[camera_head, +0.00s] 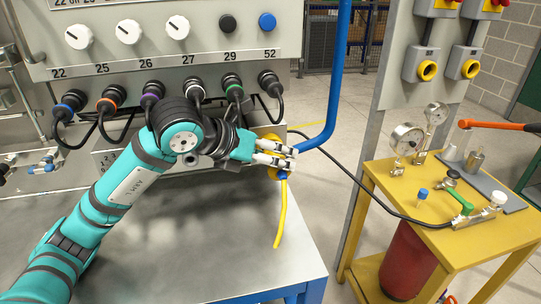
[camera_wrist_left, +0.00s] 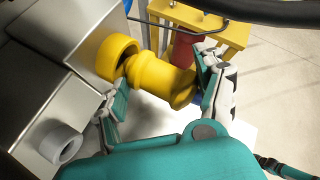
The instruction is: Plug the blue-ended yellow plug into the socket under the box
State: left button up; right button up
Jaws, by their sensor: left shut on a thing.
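The yellow plug (camera_wrist_left: 160,80) is between the fingers of my left gripper (camera_head: 276,154), which is shut on it. In the wrist view, the left gripper (camera_wrist_left: 170,98) has one finger on each side of the plug. The plug's blue end (camera_head: 283,175) shows below the fingers, with a yellow cable (camera_head: 281,215) hanging down. In the wrist view, a yellow round socket (camera_wrist_left: 104,58) sits on a metal box (camera_wrist_left: 70,40). The plug's front is at the socket's mouth; I cannot tell how deep. My right gripper is out of view.
A grey socket (camera_wrist_left: 60,143) is beside the yellow one. A panel with knobs (camera_head: 128,32) and several black plugged cables stands behind my arm. A blue pipe (camera_head: 338,80) is just right of my gripper. A yellow table (camera_head: 450,235) with gauges stands at right.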

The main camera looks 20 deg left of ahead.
pick_arm(q)
jog(key=shift+w+a+r+t, duration=0.3)
jog(key=shift+w+a+r, duration=0.2)
jog(key=shift+a+r, duration=0.15)
dwell(0.8)
jog(key=shift+w+a+r+y+b, duration=0.15)
jog(key=shift+w+a+y+b, duration=0.15)
jog(key=shift+b, duration=0.1)
dwell(1.0)
jog(key=shift+s+d+f, duration=0.35)
jog(key=shift+s+d, duration=0.05)
jog(key=shift+d, duration=0.15)
jog(key=shift+s+d+f, duration=0.1)
jog(key=shift+d+f, duration=0.05)
dwell(0.4)
jog(key=shift+f, duration=0.1)
jog(key=shift+s+d+f+b, duration=0.1)
jog(key=shift+s+f+b, duration=0.1)
jog(key=shift+b, duration=0.1)
jog(key=shift+s+d+f, duration=0.15)
jog(key=shift+s+d, duration=0.05)
jog(key=shift+s, duration=0.3)
